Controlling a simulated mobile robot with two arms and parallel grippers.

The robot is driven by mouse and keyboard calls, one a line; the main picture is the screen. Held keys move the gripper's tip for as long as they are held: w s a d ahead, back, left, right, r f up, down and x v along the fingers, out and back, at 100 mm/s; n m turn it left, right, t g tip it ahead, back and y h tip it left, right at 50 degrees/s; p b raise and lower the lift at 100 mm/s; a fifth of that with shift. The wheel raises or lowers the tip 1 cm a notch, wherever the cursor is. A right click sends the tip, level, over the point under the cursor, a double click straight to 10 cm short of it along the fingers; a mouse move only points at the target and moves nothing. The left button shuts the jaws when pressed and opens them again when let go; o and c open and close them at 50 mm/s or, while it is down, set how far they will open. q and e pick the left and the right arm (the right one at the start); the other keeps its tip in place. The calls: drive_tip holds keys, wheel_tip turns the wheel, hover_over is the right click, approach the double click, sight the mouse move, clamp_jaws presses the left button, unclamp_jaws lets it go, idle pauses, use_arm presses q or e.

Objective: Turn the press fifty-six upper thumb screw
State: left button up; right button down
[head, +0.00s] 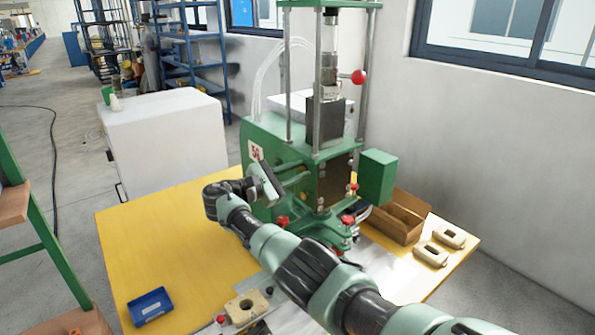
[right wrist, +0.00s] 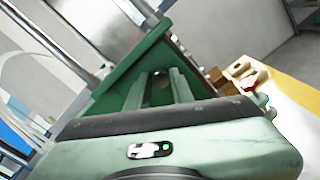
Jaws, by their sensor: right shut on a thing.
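The green press (head: 290,140) stands on the yellow table, with a red 56 on a white plate on its left side. My right gripper (head: 306,173) reaches in from the left of the press, its fingertips against the machine's front block. In the right wrist view, its two green fingers (right wrist: 164,88) point at the green press body (right wrist: 125,75), around a small dark spot. The fingers are shut on a small part there, which I take for the upper thumb screw; fingers and shadow mostly hide it. My left gripper is not in view.
Red knobs (head: 283,222) sit low on the press front, and a red ball (head: 358,76) sits higher up. A cardboard box (head: 402,228) and beige parts (head: 431,254) lie right of the press. A blue tray (head: 150,307) is at the front left.

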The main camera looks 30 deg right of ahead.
drive_tip(key=shift+f, duration=0.1)
drive_tip(key=c, duration=1.2)
unclamp_jaws()
drive_tip(key=shift+c, duration=0.2)
drive_tip(key=shift+w, duration=0.1)
drive_tip(key=shift+a, duration=0.1)
drive_tip(key=a+b, duration=0.3)
drive_tip(key=a, duration=0.4)
drive_tip(key=shift+s+a, duration=0.35)
